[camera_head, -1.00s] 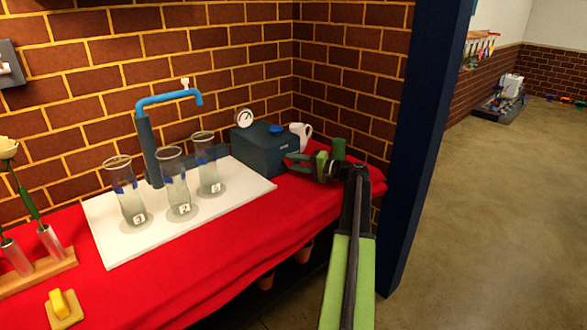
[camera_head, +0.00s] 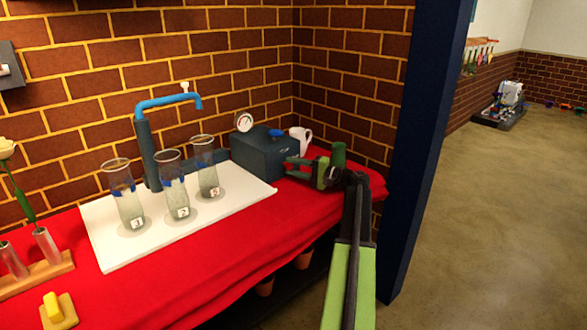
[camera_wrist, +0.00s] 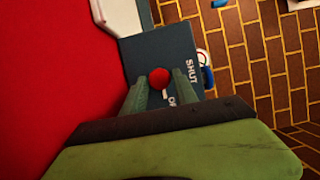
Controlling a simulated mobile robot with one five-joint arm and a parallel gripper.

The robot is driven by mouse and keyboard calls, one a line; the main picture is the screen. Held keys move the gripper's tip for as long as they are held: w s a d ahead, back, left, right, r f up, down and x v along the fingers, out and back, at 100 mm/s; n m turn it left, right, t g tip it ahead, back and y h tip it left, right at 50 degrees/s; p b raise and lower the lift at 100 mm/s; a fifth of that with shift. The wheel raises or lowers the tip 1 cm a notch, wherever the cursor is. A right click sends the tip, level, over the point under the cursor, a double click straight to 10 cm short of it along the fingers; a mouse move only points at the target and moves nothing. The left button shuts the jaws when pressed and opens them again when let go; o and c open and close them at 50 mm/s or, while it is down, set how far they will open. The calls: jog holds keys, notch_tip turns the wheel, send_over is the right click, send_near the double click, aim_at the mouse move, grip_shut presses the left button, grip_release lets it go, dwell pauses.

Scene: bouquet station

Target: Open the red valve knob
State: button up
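The red valve knob (camera_wrist: 159,78) is a small round ball on the face of a dark blue-grey box (camera_wrist: 165,48). The word SHUT and a partly covered second label show on that face in the wrist view. My gripper (camera_wrist: 160,88) is open, with one green finger on each side of the knob; I cannot tell whether they touch it. In the head view, the box (camera_head: 258,158) stands at the back right of the table and my gripper (camera_head: 295,166) is at its right side. The knob is not visible there.
A gauge (camera_head: 244,121) and a blue part (camera_head: 276,133) are on the box. Several glass vases and a blue tap (camera_head: 165,102) are on the white board (camera_head: 115,246) to the left.

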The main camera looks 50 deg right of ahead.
jog(key=shift+o, duration=1.1)
jog(key=v, duration=1.7)
jog(key=shift+s+d, duration=0.1)
jog(key=shift+s, duration=0.1)
